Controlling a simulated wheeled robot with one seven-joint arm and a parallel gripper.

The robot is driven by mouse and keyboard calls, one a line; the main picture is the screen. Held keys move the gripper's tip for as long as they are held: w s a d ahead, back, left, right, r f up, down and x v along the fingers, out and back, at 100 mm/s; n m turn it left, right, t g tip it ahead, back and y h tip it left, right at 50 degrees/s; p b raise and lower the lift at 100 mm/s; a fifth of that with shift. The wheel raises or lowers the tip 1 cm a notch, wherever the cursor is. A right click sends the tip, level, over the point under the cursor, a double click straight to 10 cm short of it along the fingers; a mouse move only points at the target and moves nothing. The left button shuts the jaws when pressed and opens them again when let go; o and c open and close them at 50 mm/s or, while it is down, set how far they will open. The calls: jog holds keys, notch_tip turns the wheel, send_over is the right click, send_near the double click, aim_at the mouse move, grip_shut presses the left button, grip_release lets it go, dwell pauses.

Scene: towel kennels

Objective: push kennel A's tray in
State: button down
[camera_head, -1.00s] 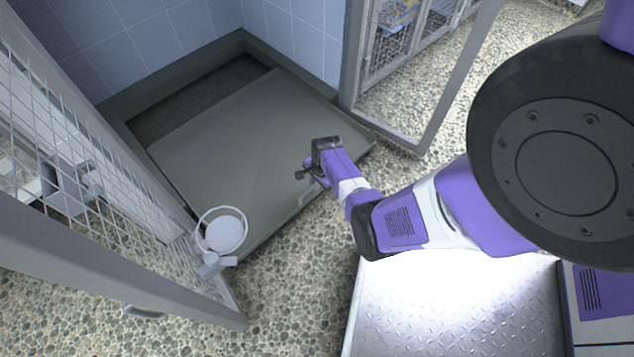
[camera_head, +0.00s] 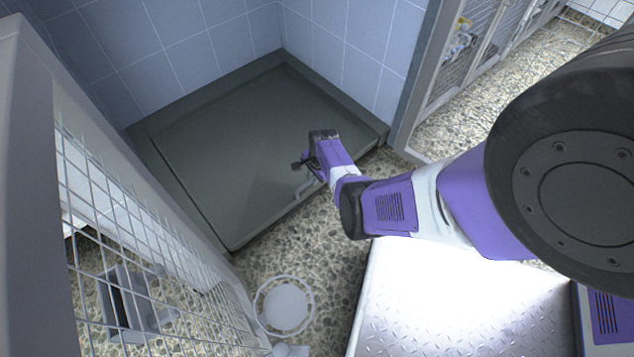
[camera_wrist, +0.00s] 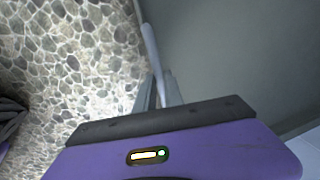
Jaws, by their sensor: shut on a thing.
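Kennel A's tray (camera_head: 255,140) is a flat grey-green pan on the kennel floor, its back edge close to the tiled back walls. Its front edge faces the pebbled floor, and a pale handle (camera_head: 304,189) stands out from it. My gripper (camera_head: 302,167) is at this front edge, shut on the handle. The wrist view shows the pale handle bar (camera_wrist: 153,60) running down to the jaws (camera_wrist: 160,98), with the tray (camera_wrist: 240,50) to the right. The fingertips are partly hidden by my gripper's body.
The open mesh door (camera_head: 150,235) stands at the left, with a ring bowl holder (camera_head: 285,305) at its lower edge. A grey post (camera_head: 412,90) bounds the kennel at right, with other cages (camera_head: 480,45) beyond. Pebbled floor (camera_head: 330,240) lies in front.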

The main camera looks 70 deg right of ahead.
jog(key=shift+w+d, duration=0.4)
jog(key=shift+w, duration=0.2)
jog(key=shift+r, duration=0.1)
jog(key=c, duration=1.5)
grip_release()
jog(key=shift+w, duration=0.1)
jog(key=shift+o, duration=0.2)
notch_tip(320, 180, up, 8)
jog(key=s+p, duration=0.1)
jog(key=p, duration=0.4)
jog(key=shift+s+a+f, duration=0.2)
jog(key=shift+s+a, duration=0.05)
jog(key=shift+a, duration=0.2)
